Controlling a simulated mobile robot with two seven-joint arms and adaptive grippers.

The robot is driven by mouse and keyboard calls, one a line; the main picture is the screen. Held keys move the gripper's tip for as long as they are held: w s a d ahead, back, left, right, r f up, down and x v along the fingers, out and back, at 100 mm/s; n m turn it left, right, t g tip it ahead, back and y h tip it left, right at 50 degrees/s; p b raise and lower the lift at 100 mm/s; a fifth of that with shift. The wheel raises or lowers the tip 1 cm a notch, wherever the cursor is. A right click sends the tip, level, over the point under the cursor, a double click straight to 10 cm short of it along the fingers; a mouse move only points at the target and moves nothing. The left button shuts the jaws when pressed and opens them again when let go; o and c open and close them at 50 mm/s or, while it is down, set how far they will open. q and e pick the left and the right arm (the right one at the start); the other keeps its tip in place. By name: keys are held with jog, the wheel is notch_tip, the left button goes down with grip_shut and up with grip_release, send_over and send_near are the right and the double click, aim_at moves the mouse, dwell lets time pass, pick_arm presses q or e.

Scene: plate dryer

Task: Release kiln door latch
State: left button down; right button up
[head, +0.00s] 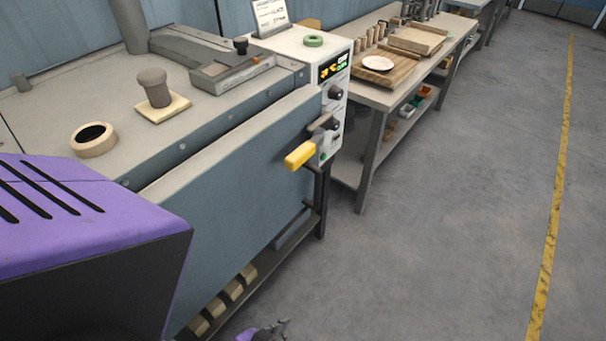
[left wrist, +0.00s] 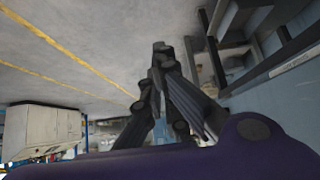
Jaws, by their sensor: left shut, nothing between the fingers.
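The kiln (head: 240,165) is a blue-grey box with a pale top, filling the left half of the head view. Its latch is a yellow-gripped handle (head: 299,156) on the front right, beside the control panel (head: 335,100). My left gripper (head: 272,333) shows only as a small dark tip at the bottom edge of the head view, low in front of the kiln and well below the handle. In the left wrist view my left gripper (left wrist: 160,48) has its dark fingers together, with nothing between them. My right gripper is not in view.
On the kiln top are a tan ring (head: 94,140) and a knobbed plug (head: 154,92). A workbench (head: 395,95) with wooden boards and a white plate (head: 378,63) stands beyond. Open grey floor (head: 450,220) lies to the right, with a yellow line.

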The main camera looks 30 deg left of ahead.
pick_arm(q)
jog(key=w+r+n+t+y+b, duration=0.15)
jog(key=w+n+t+b, duration=0.9)
jog(key=w, duration=1.25)
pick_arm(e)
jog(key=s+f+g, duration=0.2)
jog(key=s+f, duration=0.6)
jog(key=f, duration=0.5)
pick_arm(q)
jog(key=w+a+r+m+g+y+b, duration=0.2)
jog(key=r+m+g+y+b, duration=0.3)
jog(key=m+y, duration=0.8)
jog(key=w+a+r+m+g+y+b, duration=0.3)
jog(key=r+m+g+y+b, duration=0.3)
jog(key=m+g+y, duration=0.6)
jog(key=a+m+y+b, duration=0.1)
jog(key=m, duration=0.3)
jog(key=shift+w+r, duration=0.2)
jog(key=shift+r, duration=0.05)
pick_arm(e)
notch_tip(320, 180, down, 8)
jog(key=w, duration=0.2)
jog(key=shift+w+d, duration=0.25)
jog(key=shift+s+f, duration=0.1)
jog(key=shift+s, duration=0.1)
